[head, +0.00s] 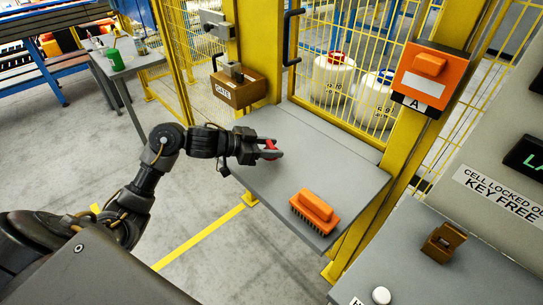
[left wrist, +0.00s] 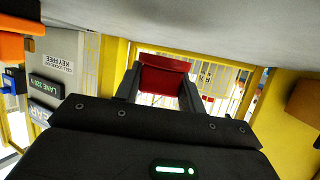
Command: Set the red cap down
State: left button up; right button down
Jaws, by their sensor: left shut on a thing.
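My left gripper (head: 272,150) is shut on a red cap (head: 269,154) and holds it over the grey shelf (head: 330,165), near the shelf's left part. From the head view I cannot tell whether the cap touches the shelf. In the left wrist view the red cap (left wrist: 165,76) sits between the two dark fingers, which hide its sides. Beyond the yellow mesh fence, one white bobbin drum (head: 333,78) has a red top and the other (head: 374,97) has a blue top. My right gripper is not in view.
An orange brush (head: 315,210) lies at the shelf's front. A brown box (head: 238,88) is mounted on the yellow post behind my gripper. An orange unit (head: 430,70) marked A hangs on the right post. The shelf's middle is clear.

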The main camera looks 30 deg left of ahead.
pick_arm(q)
jog(key=shift+d+f, duration=0.2)
jog(key=shift+f, duration=1.55)
jog(key=o, duration=1)
jog(key=shift+f, duration=0.15)
jog(key=shift+o, duration=0.2)
jog(key=shift+r, duration=0.25)
jog(key=v, duration=1)
jog(key=shift+s+a+f, duration=0.1)
jog(key=shift+s+a, duration=0.05)
jog(key=shift+v, duration=0.8)
